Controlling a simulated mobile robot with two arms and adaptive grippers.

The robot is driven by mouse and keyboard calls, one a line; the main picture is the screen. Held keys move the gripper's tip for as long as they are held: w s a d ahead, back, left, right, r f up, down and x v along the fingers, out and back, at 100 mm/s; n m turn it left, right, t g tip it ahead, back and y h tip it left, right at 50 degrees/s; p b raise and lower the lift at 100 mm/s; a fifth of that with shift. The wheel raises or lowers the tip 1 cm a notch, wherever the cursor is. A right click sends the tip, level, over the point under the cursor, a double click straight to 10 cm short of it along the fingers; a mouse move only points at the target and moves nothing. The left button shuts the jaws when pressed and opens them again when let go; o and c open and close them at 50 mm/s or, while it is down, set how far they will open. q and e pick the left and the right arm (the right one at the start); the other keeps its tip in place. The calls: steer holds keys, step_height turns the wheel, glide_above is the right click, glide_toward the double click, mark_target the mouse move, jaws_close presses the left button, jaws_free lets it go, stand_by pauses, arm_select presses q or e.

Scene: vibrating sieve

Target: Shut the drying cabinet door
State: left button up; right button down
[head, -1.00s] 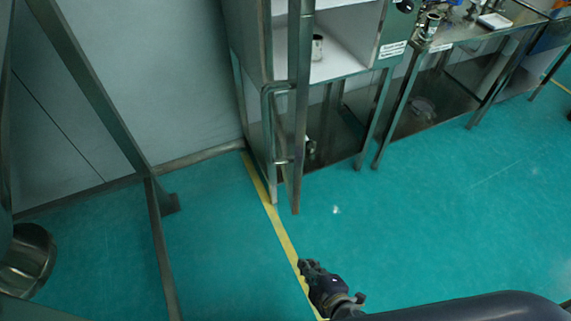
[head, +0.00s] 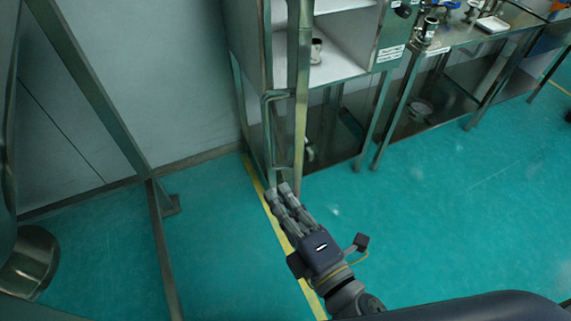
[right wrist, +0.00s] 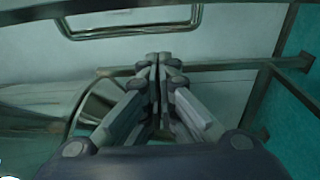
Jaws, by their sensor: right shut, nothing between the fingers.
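The drying cabinet (head: 358,66) stands at the top middle of the head view, with its pale inside showing. Its door (head: 301,85) stands open and is seen nearly edge-on, with a bent metal handle (head: 267,125) on its left side. My right gripper (head: 278,189) is shut and empty, its fingertips close to the door's lower end in the picture; I cannot tell whether they touch. The right wrist view shows the closed fingers (right wrist: 158,62) before a pale panel with a metal handle-like loop (right wrist: 130,32). My left gripper is not in view.
A metal cup (head: 316,50) stands inside the cabinet. A metal bench (head: 455,38) with small items stands to the right. A metal frame post (head: 100,95) rises at the left. The green floor right of my right gripper is clear.

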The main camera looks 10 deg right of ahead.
mark_target(272, 153)
steer(key=w+p, duration=0.1)
steer(key=w, duration=0.5)
steer(key=shift+w+d+f, duration=0.1)
steer(key=shift+w+f, duration=0.05)
steer(key=shift+d, duration=0.6)
